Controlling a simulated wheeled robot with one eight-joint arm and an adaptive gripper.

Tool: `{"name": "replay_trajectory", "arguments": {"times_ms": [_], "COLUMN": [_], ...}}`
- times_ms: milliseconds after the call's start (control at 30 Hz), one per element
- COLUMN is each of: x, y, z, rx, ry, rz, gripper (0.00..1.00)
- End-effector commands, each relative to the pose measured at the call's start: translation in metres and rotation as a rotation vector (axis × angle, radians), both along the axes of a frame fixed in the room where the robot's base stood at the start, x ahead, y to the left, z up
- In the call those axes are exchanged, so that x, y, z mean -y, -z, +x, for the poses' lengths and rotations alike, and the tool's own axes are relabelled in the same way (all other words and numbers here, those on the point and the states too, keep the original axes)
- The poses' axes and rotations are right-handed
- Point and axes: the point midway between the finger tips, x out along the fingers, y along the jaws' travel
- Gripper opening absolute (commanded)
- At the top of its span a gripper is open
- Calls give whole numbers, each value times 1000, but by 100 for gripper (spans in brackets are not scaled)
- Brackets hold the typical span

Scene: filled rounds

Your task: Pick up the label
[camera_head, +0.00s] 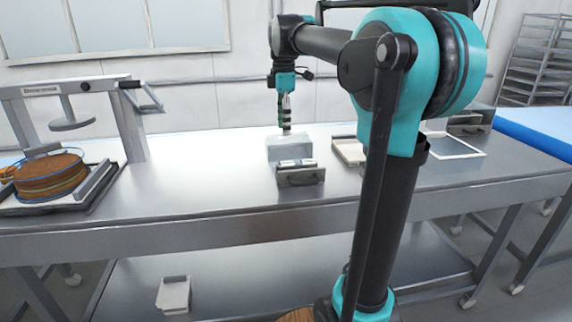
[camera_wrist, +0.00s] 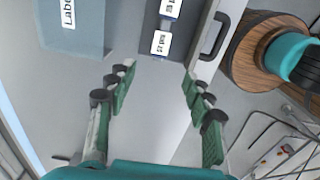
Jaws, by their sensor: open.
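Two small white labels with black print lie on a dark strip in the wrist view, one nearer (camera_wrist: 160,43) and one at the top edge (camera_wrist: 170,8). The strip is beside a metal unit with a black handle (camera_wrist: 210,38); this unit (camera_head: 300,174) stands near the table's front edge in the head view. My gripper (camera_wrist: 157,72) is open and empty, with the nearer label beyond its fingertips, apart from them. In the head view my gripper (camera_head: 286,118) points down above the table; the labels are too small to make out there.
A pale blue-grey box marked "Label" (camera_wrist: 75,28) stands beside the strip; it also shows in the head view (camera_head: 289,142). A layered cake (camera_head: 50,178) under a press stands at the left. Shallow trays (camera_head: 455,147) are at the right. The table's left middle is clear.

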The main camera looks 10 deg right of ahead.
Motion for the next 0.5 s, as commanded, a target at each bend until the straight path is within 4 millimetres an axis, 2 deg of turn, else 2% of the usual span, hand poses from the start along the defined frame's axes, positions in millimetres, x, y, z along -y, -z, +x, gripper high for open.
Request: {"name": "replay_trajectory", "arguments": {"times_ms": [200,500], "x": [0,0], "y": [41,64], "z": [0,0], "rx": [0,0], "ry": [1,1], "rz": [0,0], "gripper": [52,52]}}
